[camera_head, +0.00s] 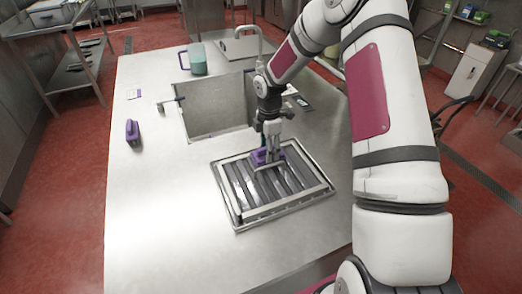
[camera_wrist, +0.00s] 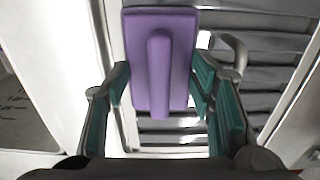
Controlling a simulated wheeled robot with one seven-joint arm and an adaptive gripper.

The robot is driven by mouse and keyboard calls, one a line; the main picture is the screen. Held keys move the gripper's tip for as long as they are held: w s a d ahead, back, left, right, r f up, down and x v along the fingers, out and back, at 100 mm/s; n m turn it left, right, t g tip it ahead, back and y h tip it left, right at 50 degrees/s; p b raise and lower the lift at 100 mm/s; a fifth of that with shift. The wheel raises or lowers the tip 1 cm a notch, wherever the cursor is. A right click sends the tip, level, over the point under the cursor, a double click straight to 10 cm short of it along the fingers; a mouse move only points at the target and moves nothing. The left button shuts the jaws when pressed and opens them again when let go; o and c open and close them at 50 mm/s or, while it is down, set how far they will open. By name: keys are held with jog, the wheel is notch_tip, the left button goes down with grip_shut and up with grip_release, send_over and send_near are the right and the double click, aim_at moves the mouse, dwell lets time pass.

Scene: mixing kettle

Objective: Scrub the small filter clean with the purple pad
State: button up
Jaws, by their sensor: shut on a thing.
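The small filter (camera_head: 300,194) is a flat metal frame with slanted slats, lying on the steel counter in front of the sink. Its slats also show in the wrist view (camera_wrist: 268,75). My gripper (camera_head: 266,150) is over the far side of the filter, pointing down. It is shut on the purple pad (camera_wrist: 160,62), whose raised handle rib sits between the fingers. The pad shows in the head view (camera_head: 259,156) at the filter's far edge, over the slats. I cannot tell whether its underside touches them.
The steel counter (camera_head: 150,220) is clear on the left and front. A second purple item (camera_head: 132,132) stands on the left. The sink (camera_head: 215,108) with a faucet lies behind the filter. A teal jug (camera_head: 198,60) with a purple handle stands at the back.

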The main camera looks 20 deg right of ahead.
aim_at(259, 149)
jog(key=d, duration=0.4)
jog(key=shift+d+f, duration=0.1)
jog(key=shift+d, duration=0.3)
jog(key=shift+a+f, duration=0.1)
jog(key=shift+a, duration=7)
notch_tip(259, 149, up, 9)
jog(key=p, duration=0.2)
jog(key=shift+r, duration=0.2)
